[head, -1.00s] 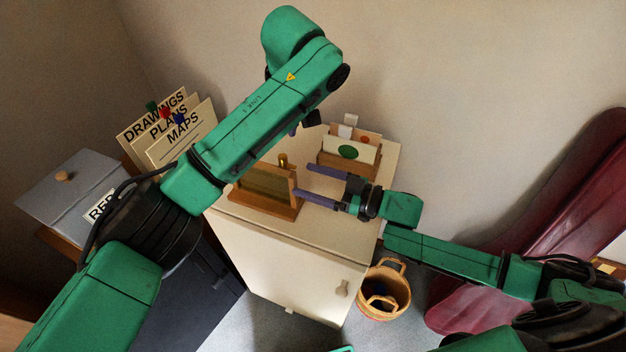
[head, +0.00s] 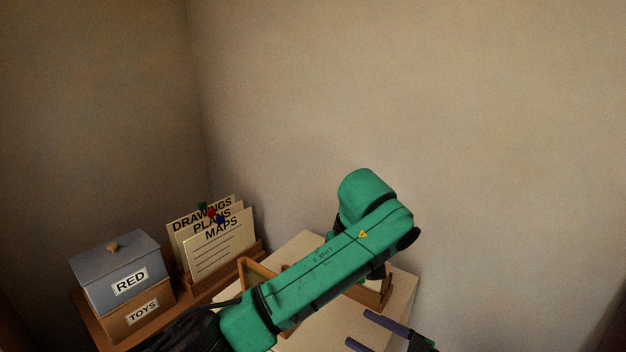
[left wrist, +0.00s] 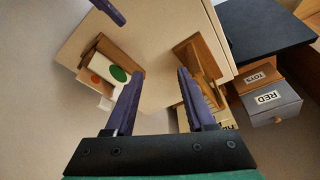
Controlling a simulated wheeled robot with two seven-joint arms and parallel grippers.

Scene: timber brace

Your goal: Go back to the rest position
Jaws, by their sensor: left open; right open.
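My left arm reaches up across the head view and bends down over the cream cabinet (head: 317,333). Its gripper is mostly hidden there behind the arm. In the left wrist view, the left gripper (left wrist: 160,74) is open and empty, its two purple fingers apart above the cabinet top. My right gripper (head: 358,328) shows at the bottom of the head view, its purple fingers apart with nothing between them. One of its fingers also enters at the top of the left wrist view.
On the cabinet top stand a wooden frame (left wrist: 200,62) and a wooden card holder (left wrist: 113,60) with a green-dotted card. At the left are a grey box (head: 117,270) labelled RED, a TOYS box (head: 143,310) and labelled folders (head: 220,245). The wall above is bare.

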